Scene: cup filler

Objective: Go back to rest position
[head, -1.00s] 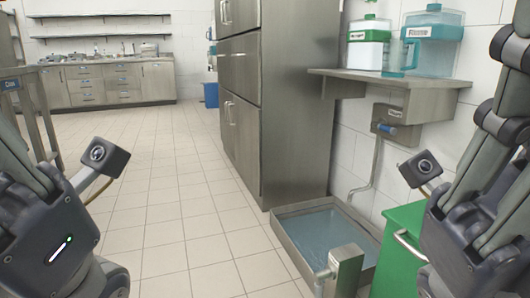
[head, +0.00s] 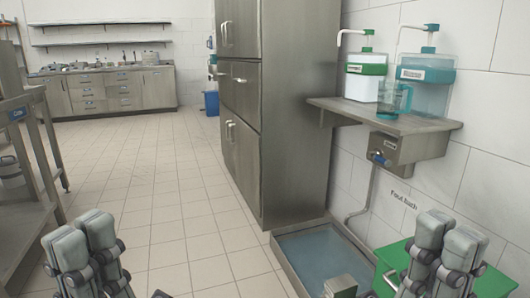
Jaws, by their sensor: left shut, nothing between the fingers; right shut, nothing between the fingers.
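My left gripper (head: 82,236) is at the bottom left of the head view, its grey fingers pointing up, shut and empty. My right gripper (head: 447,238) is at the bottom right, also upright, shut and empty, in front of the green bin. Neither gripper is seen holding anything. Most of both arms is below the picture edge.
A water-filled foot bath (head: 327,254) lies on the floor ahead. A green bin (head: 396,256) stands right of it. A wall shelf (head: 385,117) holds two dispensers and a cup (head: 391,98). A steel cabinet (head: 290,120) stands centrally. The tiled floor left of it is clear.

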